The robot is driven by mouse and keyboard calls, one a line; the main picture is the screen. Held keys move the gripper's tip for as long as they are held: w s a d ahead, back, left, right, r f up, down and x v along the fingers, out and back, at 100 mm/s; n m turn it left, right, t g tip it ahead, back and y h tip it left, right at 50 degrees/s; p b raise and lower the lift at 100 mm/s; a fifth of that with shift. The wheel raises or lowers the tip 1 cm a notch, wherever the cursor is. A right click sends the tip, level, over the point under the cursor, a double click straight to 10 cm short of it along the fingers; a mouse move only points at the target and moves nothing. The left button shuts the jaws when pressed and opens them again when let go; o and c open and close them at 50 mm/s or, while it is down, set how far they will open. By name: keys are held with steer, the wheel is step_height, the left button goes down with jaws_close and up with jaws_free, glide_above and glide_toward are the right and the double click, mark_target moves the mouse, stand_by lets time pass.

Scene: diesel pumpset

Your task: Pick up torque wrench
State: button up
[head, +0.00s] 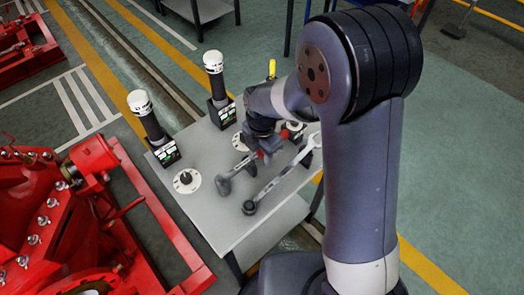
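A grey worktable (225,228) carries hand tools. A long grey wrench (275,184) lies diagonally on it, with a dark round end at the near edge and a paler end at the upper right. A shorter tool with a dark grey head (223,186) lies to its left, its shaft running up toward my gripper. I cannot tell for certain which of the two is the torque wrench. My gripper (268,158) points down over the table, close to the shorter tool's shaft and left of the long wrench. Its fingertips are small and dark, so whether it is open or holds something is unclear.
Two black cylindrical devices with white tops, a far one (216,80) and a near one (150,118), stand at the table's left side. A white disc (187,181) lies near them. A yellow handle (272,69) rises behind. Red machinery (60,225) stands at left.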

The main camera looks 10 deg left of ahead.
jaws_close()
steer(key=shift+r, duration=0.1)
stand_by(0.3)
step_height(320, 180, up, 10)
steer(key=shift+f, duration=0.1)
stand_by(0.4)
steer(key=shift+c, duration=1.5)
jaws_free()
jaws_close()
